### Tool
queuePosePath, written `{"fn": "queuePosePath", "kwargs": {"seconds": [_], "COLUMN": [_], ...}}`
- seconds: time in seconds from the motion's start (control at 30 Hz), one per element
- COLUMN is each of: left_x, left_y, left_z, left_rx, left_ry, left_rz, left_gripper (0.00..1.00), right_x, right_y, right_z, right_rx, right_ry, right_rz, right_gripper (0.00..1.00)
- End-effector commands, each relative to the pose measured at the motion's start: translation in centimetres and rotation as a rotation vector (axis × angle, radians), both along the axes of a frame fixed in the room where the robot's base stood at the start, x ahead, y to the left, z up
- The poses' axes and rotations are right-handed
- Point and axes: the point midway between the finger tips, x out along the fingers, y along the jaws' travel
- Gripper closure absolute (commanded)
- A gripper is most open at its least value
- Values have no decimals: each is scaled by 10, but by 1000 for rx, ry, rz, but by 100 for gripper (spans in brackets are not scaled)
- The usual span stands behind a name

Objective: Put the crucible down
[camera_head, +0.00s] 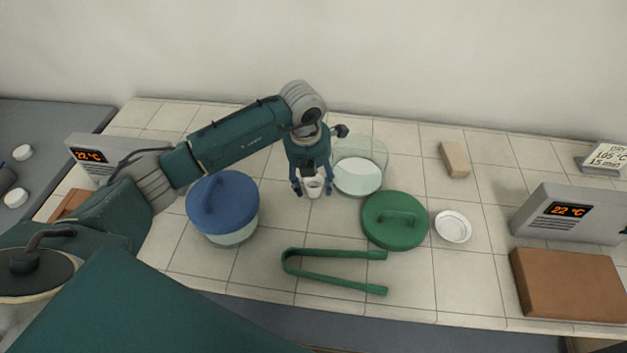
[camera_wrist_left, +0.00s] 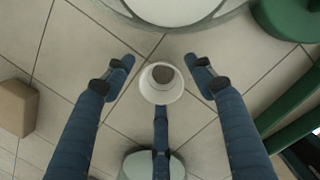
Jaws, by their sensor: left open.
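The small white crucible (camera_head: 314,188) stands upright on the tiled bench. It also shows in the left wrist view (camera_wrist_left: 161,96), with something greyish inside its mouth. My left gripper (camera_head: 313,187) points down over it and is open. My right gripper does not show in either view.
Green tongs (camera_head: 335,285) lie in front. A blue-lidded vessel (camera_head: 223,205) stands left. A white dish (camera_head: 453,227) and furnace controller (camera_head: 572,214) are further right.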

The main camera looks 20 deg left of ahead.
Motion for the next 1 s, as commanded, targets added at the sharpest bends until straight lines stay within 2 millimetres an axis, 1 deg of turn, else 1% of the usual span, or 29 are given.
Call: {"fn": "queuePosePath", "kwargs": {"seconds": [0.03, 0.17, 0.4, 0.5, 0.6, 0.7, 0.8, 1.0], "left_x": [0, -2, -10, -13, -16, -18, -18, -19], "left_y": [0, 1, 1, 2, 2, 2, 2, 2], "left_z": [5, 23, 76, 94, 108, 116, 120, 121], "left_rx": [-1, 1, 1, 0, 0, 1, 0, 0], "left_ry": [-2, -5, -6, -5, -4, -1, -1, 0], "left_rz": [-1, -1, -2, -1, -1, 0, 0, 0], "left_gripper": [45, 45, 45, 45, 45, 45, 45, 45], "right_x": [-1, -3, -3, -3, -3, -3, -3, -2], "right_y": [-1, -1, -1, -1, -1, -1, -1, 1], "right_z": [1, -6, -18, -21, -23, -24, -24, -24], "right_rx": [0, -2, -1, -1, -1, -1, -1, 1], "right_ry": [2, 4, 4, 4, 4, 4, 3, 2], "right_rz": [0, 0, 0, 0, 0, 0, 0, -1], "right_gripper": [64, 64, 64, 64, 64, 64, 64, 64]}}
